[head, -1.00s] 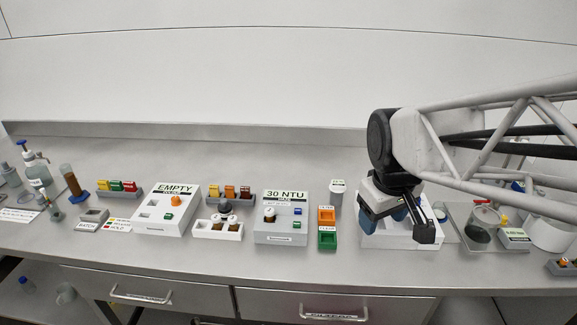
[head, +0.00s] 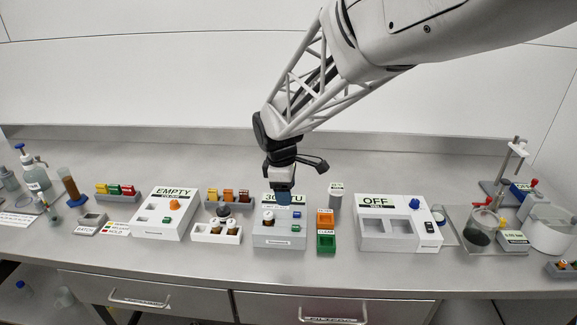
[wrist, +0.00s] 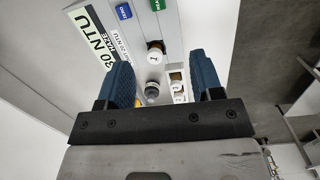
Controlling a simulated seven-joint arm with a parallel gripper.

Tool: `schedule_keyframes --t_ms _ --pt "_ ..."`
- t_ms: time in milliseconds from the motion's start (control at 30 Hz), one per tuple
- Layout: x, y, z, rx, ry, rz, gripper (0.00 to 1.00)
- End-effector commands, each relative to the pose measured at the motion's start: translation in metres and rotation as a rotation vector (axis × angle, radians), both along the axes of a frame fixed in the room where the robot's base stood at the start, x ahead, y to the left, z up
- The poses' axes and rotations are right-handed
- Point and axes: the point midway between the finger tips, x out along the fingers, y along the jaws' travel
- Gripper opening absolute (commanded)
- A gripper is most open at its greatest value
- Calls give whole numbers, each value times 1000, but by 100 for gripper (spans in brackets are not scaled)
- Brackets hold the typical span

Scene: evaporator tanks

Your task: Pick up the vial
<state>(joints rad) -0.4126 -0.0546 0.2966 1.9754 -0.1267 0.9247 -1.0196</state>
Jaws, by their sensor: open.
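A vial (head: 268,216) with a white cap and brown body stands in the well of the 30 NTU meter (head: 259,232). In the wrist view this vial (wrist: 156,52) shows ahead of and between the finger lines. More white-capped vials sit in the white rack (head: 203,237) left of the meter; one of them (wrist: 177,90) shows nearer the right finger in the wrist view. The task does not say which vial is meant. My gripper (head: 284,198), with blue fingers, is over the back of the meter. It is open, with nothing between its fingers (wrist: 163,78).
Orange (head: 325,217) and green (head: 327,243) bins stand right of the meter, with a lidded white container (head: 336,194) behind. The OFF box (head: 390,237) is farther right and the EMPTY box (head: 163,214) farther left. A rack of coloured blocks (head: 228,197) stands behind the vial rack.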

Motion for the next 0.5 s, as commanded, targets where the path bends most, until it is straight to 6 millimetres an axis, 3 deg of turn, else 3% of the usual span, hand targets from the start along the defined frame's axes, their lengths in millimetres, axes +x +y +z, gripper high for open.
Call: schedule_keyframes --t_ms 33,200,500 --pt "6 14 -9 -8 11 48 60" --pt "22 45 -29 -25 33 177 60" --pt "30 64 -42 -36 47 257 60"
